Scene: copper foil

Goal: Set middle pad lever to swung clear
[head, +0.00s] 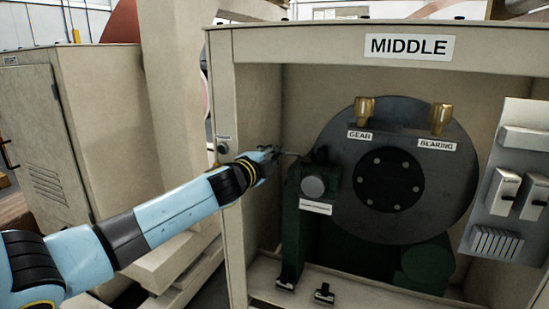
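The cabinet labelled MIDDLE (408,46) stands open in front of me. Inside it a dark round disc (455,170) sits behind a green stand (295,235) with a grey round knob (313,187) and a small white label too small to read. A thin short rod (291,154) sticks out leftward from the top of the stand; it may be the pad lever. My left gripper (274,153) is at the rod's left end, inside the cabinet opening. Its fingers are small and overlap the rod, so I cannot tell whether they hold it. My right gripper is out of view.
Two brass fittings labelled GEAR (364,109) and BEARING (440,118) top the disc. A grey panel (512,170) with switch boxes is at the right. The cabinet's left post (229,180) stands close beside my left arm. Another cabinet (40,150) stands at the left.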

